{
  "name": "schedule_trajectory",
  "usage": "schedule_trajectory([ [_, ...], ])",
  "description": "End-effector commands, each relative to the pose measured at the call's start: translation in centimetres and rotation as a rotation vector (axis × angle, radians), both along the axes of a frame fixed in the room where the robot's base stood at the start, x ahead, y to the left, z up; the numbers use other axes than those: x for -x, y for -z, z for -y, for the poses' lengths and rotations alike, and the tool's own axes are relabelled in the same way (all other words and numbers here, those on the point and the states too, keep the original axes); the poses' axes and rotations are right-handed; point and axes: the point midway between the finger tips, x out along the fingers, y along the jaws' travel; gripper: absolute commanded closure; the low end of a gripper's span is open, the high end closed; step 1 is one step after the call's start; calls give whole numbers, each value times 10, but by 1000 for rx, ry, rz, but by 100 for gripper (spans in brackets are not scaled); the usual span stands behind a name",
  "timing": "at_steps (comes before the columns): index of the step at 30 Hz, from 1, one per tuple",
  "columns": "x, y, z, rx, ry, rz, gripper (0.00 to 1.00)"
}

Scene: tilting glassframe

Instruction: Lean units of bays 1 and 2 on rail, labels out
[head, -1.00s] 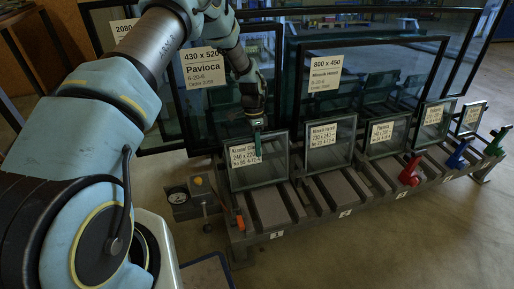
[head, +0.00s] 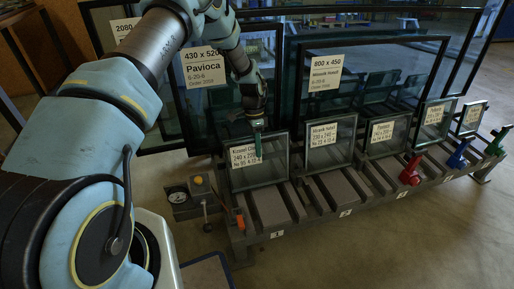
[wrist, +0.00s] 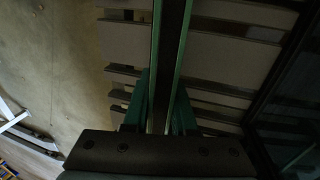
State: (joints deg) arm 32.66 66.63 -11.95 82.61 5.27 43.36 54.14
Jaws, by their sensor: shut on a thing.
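My gripper (head: 257,128) points down at the top edge of the leftmost small glass unit (head: 262,172), in bay 1. In the wrist view my gripper (wrist: 161,105) is shut on that unit's edge (wrist: 172,45), with a green finger on each side. The unit has a dark frame and a white label (head: 245,154) facing the camera. The second small unit (head: 331,155), in bay 2, stands to its right with its label (head: 324,134) also facing the camera. Whether either unit touches the rail behind is hard to tell.
More small units, including one (head: 386,140), stand farther right. Red (head: 410,170), blue (head: 458,155) and green (head: 497,141) clamps sit on the rack (head: 300,232). Large glass panes (head: 400,85) stand behind. A gauge block (head: 178,197) sits at the left end. The floor in front is clear.

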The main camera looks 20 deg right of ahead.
Motion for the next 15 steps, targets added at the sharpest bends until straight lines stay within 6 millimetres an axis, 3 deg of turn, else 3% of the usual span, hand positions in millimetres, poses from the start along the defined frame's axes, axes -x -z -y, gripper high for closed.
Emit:
schedule_trajectory([
  [14,0,1,1,1,0,1,100],
  [15,0,2,1,1,0,1,72],
])
